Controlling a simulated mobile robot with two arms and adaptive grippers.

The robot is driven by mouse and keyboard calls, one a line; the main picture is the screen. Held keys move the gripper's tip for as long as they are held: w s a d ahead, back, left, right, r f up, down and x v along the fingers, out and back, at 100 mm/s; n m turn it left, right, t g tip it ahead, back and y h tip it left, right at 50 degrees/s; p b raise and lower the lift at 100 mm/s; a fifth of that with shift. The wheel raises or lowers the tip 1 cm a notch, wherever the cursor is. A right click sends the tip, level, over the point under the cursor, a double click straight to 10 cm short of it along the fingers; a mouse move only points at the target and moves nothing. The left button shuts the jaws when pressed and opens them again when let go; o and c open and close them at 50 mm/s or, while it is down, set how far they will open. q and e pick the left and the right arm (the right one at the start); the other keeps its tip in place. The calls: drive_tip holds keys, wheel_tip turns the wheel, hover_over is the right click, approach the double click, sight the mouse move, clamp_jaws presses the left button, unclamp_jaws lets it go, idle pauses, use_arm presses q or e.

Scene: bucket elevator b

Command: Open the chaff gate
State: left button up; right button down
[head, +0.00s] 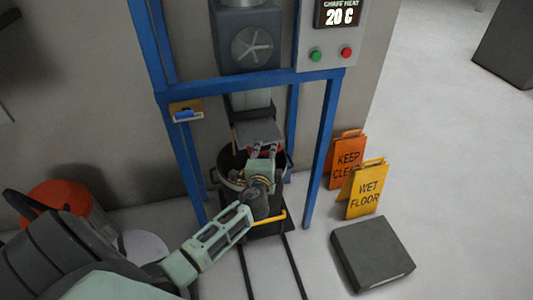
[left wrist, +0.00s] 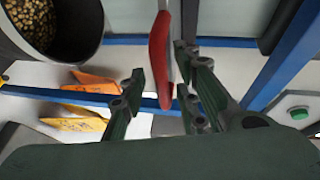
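The chaff gate shows in the head view as a grey plate (head: 258,134) below the chute inside the blue frame. A red handle (left wrist: 159,55) sits at its edge, and red shows at the fingertips in the head view. My left gripper (head: 264,149) reaches up to the handle from the front. In the left wrist view the fingers of my left gripper (left wrist: 160,85) are spread, with the handle between them. A gap shows on the left of the handle; the right finger is closer, and contact is unclear. My right gripper is not in view.
A dark bucket (head: 229,170) stands under the chute; the left wrist view shows brown grains in it (left wrist: 55,25). Blue posts (head: 321,150) flank the space. Orange (head: 346,160) and yellow (head: 367,190) signs and a dark box (head: 372,250) stand to the right.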

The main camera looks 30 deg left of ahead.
use_arm(q)
drive_tip(key=v, duration=1.2)
drive_tip(key=s+d+f+n+g+h, duration=0.15)
drive_tip(key=s+f, duration=0.35)
drive_tip(key=f, duration=0.6)
drive_tip(key=s+d+f+g+h, duration=0.25)
drive_tip(key=s+f, duration=0.25)
drive_tip(key=f, duration=0.6)
drive_tip(key=s+d+f+n+g+h, duration=0.1)
drive_tip(key=s+d+f+g, duration=0.3)
drive_tip(key=f, duration=0.7)
drive_tip(key=s+f+n+g, duration=0.1)
drive_tip(key=s+f+n, duration=0.1)
drive_tip(key=s+f, duration=0.3)
drive_tip(key=s+d+f+n+g+h, duration=0.1)
drive_tip(key=s+f, duration=0.4)
drive_tip(key=s, duration=0.9)
drive_tip(key=s+d+f+n+g+h, duration=0.1)
drive_tip(key=s+f+n+g, duration=0.2)
drive_tip(key=s, duration=0.7)
wheel_tip(320, 180, down, 3)
drive_tip(key=shift+s+r+n, duration=0.2)
drive_tip(key=shift+n, duration=0.15)
